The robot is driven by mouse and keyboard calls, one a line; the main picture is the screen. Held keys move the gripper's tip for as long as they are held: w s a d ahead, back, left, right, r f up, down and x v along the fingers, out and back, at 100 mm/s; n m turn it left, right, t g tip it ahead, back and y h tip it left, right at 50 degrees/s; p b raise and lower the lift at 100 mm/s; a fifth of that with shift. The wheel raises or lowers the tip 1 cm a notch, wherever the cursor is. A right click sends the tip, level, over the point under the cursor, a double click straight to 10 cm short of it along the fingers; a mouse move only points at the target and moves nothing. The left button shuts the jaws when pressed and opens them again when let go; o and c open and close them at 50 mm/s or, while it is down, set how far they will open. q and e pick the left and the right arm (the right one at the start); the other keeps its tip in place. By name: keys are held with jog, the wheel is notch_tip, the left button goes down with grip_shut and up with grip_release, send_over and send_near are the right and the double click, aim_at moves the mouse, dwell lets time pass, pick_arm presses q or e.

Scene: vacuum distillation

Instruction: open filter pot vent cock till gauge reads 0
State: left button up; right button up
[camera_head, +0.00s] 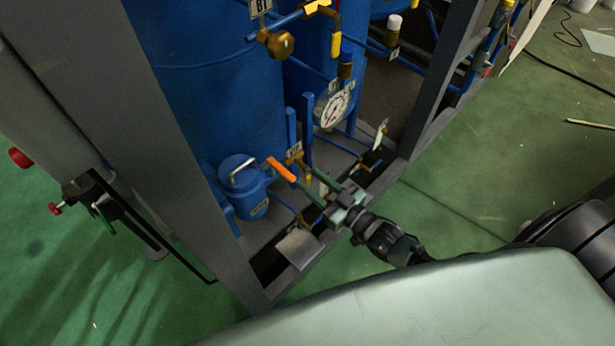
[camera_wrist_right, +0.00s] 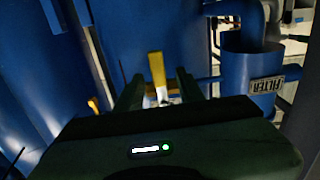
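The filter pot (camera_head: 247,185) is a small blue pot with a pale bar handle on its lid. It also shows at the right of the right wrist view (camera_wrist_right: 245,70) with a FILTER label. An orange lever handle (camera_head: 281,168) stands beside it. In the right wrist view a yellow-orange lever (camera_wrist_right: 157,72) lies between my fingers. My right gripper (camera_head: 312,186) has its fingers (camera_wrist_right: 158,88) apart, with a gap visible around the lever; whether either touches it is unclear. The round white gauge (camera_head: 334,107) is above; its needle is too small to read. My left gripper is not in view.
Grey frame posts (camera_head: 185,150) and a low sill surround the blue vessels (camera_head: 205,75). A brass valve (camera_head: 276,43) and several thin blue pipes are above the pot. Green floor (camera_head: 480,170) is open to the right.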

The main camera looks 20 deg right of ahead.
jog(key=shift+x, duration=1.1)
grip_shut()
jog(key=shift+f, duration=0.1)
dwell(0.6)
